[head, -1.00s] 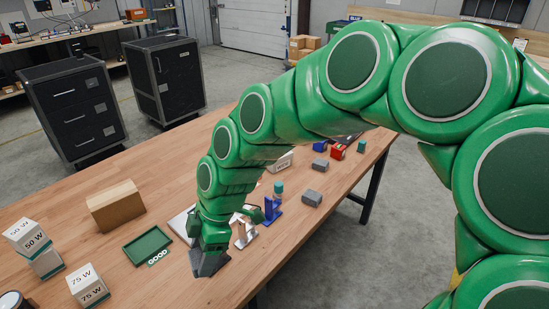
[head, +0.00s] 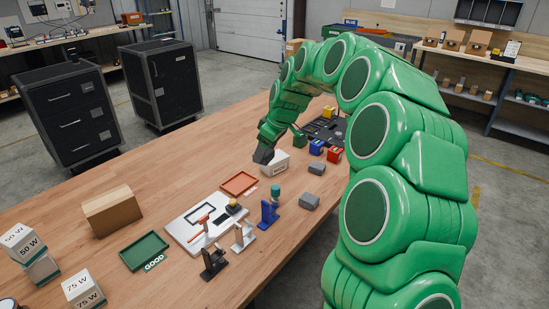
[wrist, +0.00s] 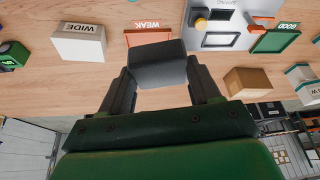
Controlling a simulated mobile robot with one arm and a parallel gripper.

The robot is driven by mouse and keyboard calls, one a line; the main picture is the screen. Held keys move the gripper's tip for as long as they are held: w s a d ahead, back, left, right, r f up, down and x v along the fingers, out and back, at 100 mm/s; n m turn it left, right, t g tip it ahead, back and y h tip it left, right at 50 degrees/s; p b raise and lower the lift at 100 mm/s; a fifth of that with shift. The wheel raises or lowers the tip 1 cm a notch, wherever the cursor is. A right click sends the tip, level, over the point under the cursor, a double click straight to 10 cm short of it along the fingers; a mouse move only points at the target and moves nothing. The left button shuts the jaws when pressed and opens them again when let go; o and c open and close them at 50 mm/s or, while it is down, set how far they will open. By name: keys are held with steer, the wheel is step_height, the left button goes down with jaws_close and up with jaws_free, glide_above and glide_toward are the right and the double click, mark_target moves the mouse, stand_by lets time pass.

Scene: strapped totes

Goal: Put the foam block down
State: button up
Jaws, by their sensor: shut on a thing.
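My gripper (wrist: 159,72) is shut on a dark grey foam block (wrist: 158,63), which sits between the two fingers in the wrist view. In the head view my gripper (head: 266,146) is above the far part of the wooden table, and the dark block (head: 262,156) shows at its tip. The block seems to be above the tabletop; its exact height is hard to tell. A white box marked WIDE (wrist: 80,43) and the red tray marked WEAK (wrist: 148,38) lie beyond the block in the wrist view.
The WIDE box (head: 274,164) stands close to my gripper. The red tray (head: 239,183), a light board (head: 190,235), the green GOOD tray (head: 145,250) and several small stands are nearer. Grey blocks (head: 309,201) lie right. Bare wood (head: 190,165) is left of my gripper.

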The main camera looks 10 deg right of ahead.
steer(key=w+d+m, duration=0.2)
steer(key=w+d, duration=0.3)
steer(key=d, duration=0.1)
glide_above(274, 163)
steer(key=s+d, duration=0.1)
steer(key=shift+f, duration=1.55)
steer(key=shift+t+h, duration=0.3)
steer(key=shift+t, duration=0.1)
steer(key=shift+w+f, duration=0.85)
steer(key=shift+f, duration=0.2)
steer(key=shift+w+f, duration=0.8)
steer(key=shift+f, duration=0.25)
steer(key=shift+w+f, duration=0.85)
steer(key=shift+f, duration=1.55)
steer(key=shift+s+f, duration=0.1)
steer(key=shift+f, duration=0.05)
steer(key=o, duration=1)
